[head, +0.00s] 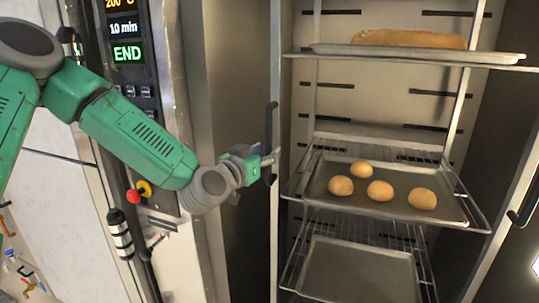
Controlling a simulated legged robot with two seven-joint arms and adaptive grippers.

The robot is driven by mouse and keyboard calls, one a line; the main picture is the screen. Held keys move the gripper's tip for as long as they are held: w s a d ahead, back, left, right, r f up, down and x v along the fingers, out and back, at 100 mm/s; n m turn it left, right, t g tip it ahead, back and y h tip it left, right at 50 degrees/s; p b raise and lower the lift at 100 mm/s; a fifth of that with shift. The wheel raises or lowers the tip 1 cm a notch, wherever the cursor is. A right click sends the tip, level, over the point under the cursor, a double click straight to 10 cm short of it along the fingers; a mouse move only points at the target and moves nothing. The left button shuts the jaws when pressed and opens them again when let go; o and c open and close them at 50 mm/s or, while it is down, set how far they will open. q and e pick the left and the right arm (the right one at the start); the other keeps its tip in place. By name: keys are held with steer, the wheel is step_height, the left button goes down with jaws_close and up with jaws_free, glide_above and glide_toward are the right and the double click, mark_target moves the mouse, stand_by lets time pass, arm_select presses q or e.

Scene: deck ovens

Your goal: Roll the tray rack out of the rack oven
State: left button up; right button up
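The tray rack (275,235) stands inside the open rack oven (240,75), with metal posts and wire shelves. Its upper tray (490,57) bears a long brown loaf (410,39). The middle tray (325,205) bears several round rolls (380,191). The lower tray (360,272) looks empty. A black vertical handle (271,120) is on the rack's left post. My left gripper (268,161) is at the lower part of this handle, its fingers overlapping it in the picture. I cannot tell whether they are closed on it. My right gripper is out of view.
The oven's control panel (128,53) at left reads END, with a red knob (133,196) below. Another black handle (522,216) is on the rack's right post. Dark oven walls flank the rack closely. Small coloured items (22,270) show at lower left.

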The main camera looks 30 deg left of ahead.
arm_select(q)
steer(key=shift+w+a, duration=0.15)
steer(key=shift+w, duration=0.7)
steer(key=shift+c, duration=0.5)
jaws_close()
